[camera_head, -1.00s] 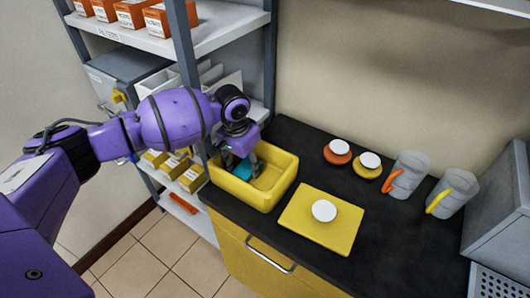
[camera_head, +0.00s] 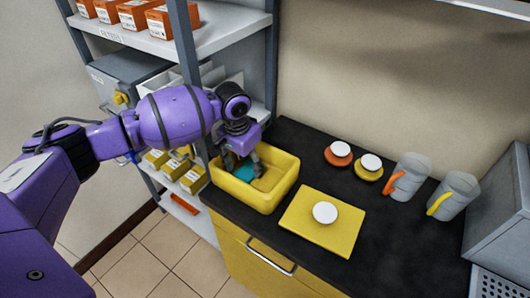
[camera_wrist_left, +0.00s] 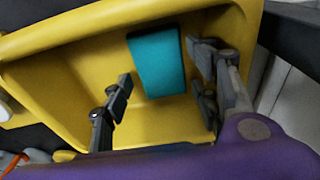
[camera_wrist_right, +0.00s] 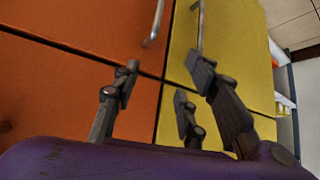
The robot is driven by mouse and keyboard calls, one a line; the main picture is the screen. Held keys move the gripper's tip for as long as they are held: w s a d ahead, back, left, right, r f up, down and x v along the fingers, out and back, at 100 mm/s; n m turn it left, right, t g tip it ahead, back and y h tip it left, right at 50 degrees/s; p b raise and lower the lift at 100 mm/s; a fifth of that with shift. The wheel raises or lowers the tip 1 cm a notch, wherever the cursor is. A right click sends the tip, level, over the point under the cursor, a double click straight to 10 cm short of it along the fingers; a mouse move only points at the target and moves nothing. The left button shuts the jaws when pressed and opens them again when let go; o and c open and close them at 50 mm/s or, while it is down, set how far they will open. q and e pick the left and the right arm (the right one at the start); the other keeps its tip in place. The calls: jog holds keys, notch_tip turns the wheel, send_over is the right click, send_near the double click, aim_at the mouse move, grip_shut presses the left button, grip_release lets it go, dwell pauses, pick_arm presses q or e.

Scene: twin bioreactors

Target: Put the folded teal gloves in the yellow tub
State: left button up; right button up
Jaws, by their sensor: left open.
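The folded teal gloves (camera_wrist_left: 157,60) lie inside the yellow tub (camera_wrist_left: 60,75) in the left wrist view, flat on its floor near one wall. In the head view, the gloves (camera_head: 244,172) show partly behind my left gripper, in the tub (camera_head: 268,199) at the counter's left end. My left gripper (camera_head: 248,165) is open over the tub, its fingers apart and clear of the gloves; it also shows in the left wrist view (camera_wrist_left: 165,92). My right gripper (camera_wrist_right: 160,90) is open and empty in the right wrist view, in front of orange and yellow cabinet doors.
A yellow mat (camera_head: 309,238) with a white-topped round item (camera_head: 325,212) lies right of the tub. Orange (camera_head: 338,158) and yellow (camera_head: 367,174) lidded items and two clear jugs (camera_head: 407,178) stand behind. A shelf unit (camera_head: 187,50) stands left; dark counter is free at front right.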

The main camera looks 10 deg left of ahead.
aim_at(244, 174)
pick_arm(q)
notch_tip(244, 174, up, 10)
jog(key=s, duration=0.1)
jog(key=shift+s+a+r+p, duration=0.15)
jog(key=shift+a+r+p, duration=0.05)
jog(key=shift+p, duration=0.15)
pick_arm(e)
jog(key=shift+s+d+r, duration=0.15)
jog(key=shift+s+r, duration=0.05)
jog(key=shift+s, duration=0.25)
jog(key=shift+w, duration=0.15)
